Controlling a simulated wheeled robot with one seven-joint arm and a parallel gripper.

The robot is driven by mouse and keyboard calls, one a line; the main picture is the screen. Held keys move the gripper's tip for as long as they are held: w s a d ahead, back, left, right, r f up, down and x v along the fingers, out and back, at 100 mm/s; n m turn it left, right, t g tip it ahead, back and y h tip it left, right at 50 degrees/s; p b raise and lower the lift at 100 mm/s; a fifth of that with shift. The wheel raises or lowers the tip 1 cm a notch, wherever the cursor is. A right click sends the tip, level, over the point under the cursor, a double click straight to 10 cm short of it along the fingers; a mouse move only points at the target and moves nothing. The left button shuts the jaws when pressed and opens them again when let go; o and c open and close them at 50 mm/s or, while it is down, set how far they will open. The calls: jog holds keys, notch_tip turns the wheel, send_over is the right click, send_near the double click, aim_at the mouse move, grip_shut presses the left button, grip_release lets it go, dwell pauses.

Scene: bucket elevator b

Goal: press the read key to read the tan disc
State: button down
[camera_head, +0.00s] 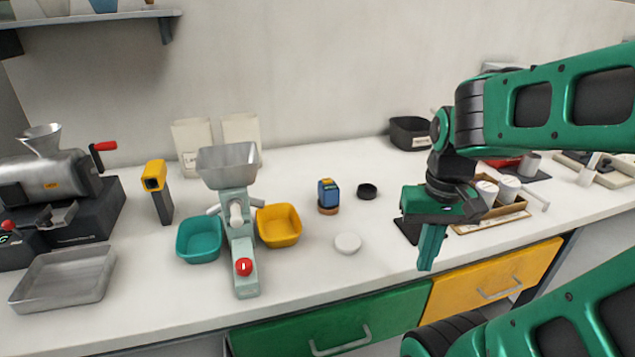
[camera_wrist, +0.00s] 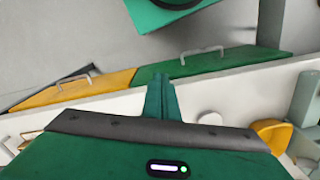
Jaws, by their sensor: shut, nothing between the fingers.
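A small blue and yellow device (camera_head: 328,192) stands upright on the counter, left of my gripper. An orange-tan disc (camera_head: 328,211) shows at its foot, mostly covered by it. I cannot make out a read key on the device at this size. My gripper (camera_head: 427,264) points down near the counter's front edge, to the right of the device and apart from it. Its fingers are shut and empty; they also show shut in the wrist view (camera_wrist: 161,98). The device and tan disc are not visible in the wrist view.
A white disc (camera_head: 347,243) and a black disc (camera_head: 367,191) lie near the device. A bucket elevator (camera_head: 235,215) stands between a teal bin (camera_head: 199,240) and a yellow bin (camera_head: 279,226). A wooden tray (camera_head: 497,216) with white cups stands behind my gripper. The counter between device and gripper is mostly clear.

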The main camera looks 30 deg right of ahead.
jog(key=shift+s, duration=0.15)
notch_tip(320, 180, up, 13)
jog(key=n+t+h, duration=0.3)
jog(key=t+h, duration=0.2)
jog(key=h, duration=0.3)
send_over(325, 181)
jog(key=shift+a+r, duration=0.1)
jog(key=shift+s+f, duration=0.1)
jog(key=shift+f, duration=4.35)
jog(key=shift+f, duration=0.1)
jog(key=shift+f, duration=0.2)
